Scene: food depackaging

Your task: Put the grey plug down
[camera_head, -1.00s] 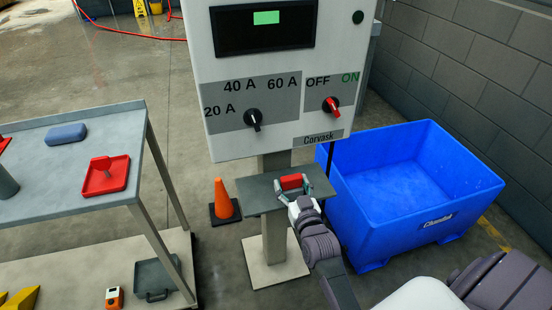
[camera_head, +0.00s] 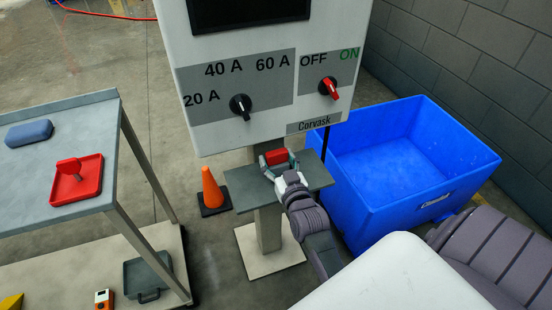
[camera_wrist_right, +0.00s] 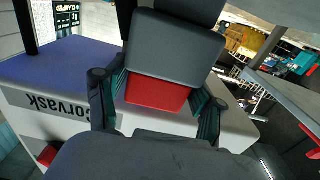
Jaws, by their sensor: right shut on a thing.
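My right gripper (camera_head: 276,161) is over the small grey shelf (camera_head: 240,196) under the control panel. It is shut on the grey plug. In the head view only the plug's red part (camera_head: 277,155) shows clearly between the fingers. In the right wrist view the grey plug (camera_wrist_right: 175,50), with a red face toward me, sits between the fingers of my right gripper (camera_wrist_right: 155,108). I cannot tell whether the plug touches the shelf. My left gripper is not in view.
The control panel (camera_head: 240,135) stands above the shelf. A blue bin (camera_head: 365,205) is to the right, and an orange cone (camera_head: 211,188) to the left. A grey table (camera_head: 40,170) at the left holds a red tray (camera_head: 90,183) and a blue-grey block (camera_head: 28,133). The shelf's left part is bare.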

